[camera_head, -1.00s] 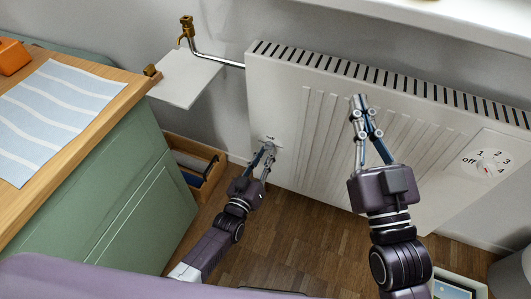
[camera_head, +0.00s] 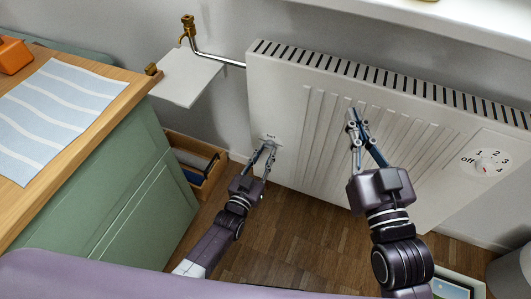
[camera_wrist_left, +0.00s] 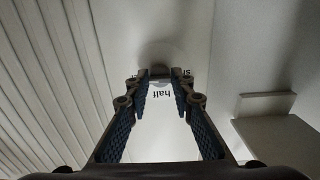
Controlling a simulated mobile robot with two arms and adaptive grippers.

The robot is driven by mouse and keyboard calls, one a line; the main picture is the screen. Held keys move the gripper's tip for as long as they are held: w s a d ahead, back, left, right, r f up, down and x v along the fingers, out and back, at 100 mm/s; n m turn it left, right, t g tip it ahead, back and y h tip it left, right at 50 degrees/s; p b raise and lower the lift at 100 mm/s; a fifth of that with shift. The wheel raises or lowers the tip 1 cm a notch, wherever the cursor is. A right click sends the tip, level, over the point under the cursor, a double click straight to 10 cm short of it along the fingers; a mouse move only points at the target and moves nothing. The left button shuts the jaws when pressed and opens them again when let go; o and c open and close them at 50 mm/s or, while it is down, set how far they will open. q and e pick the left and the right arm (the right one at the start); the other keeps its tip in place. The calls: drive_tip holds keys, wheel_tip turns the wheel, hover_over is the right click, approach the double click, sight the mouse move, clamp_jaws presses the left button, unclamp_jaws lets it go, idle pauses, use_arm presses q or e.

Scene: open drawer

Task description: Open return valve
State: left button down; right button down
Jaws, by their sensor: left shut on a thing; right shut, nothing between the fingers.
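The return valve (camera_head: 270,146) is a small grey knob on a white plate at the lower left of the white radiator (camera_head: 330,70). My left gripper (camera_head: 268,149) is shut on the knob, its fingers reaching up to it from below. In the left wrist view my left gripper (camera_wrist_left: 160,78) brackets the knob, which is mostly hidden. The plate (camera_wrist_left: 165,120) there reads "half", with part of another word beside a fingertip. My right gripper (camera_head: 356,113) is shut and empty in front of the ribbed radiator face.
A dial (camera_head: 487,166) marked off to 4 is at the radiator's right. A brass tap (camera_head: 187,30) and pipe stand at the upper left above a white shelf (camera_head: 185,78). The green cabinet (camera_head: 130,200) and a wooden box (camera_head: 208,180) lie left of my left arm.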

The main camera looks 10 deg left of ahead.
use_arm(q)
drive_tip(key=shift+f, duration=0.1)
drive_tip(key=c, duration=1.7)
unclamp_jaws()
drive_tip(key=v, duration=1.2)
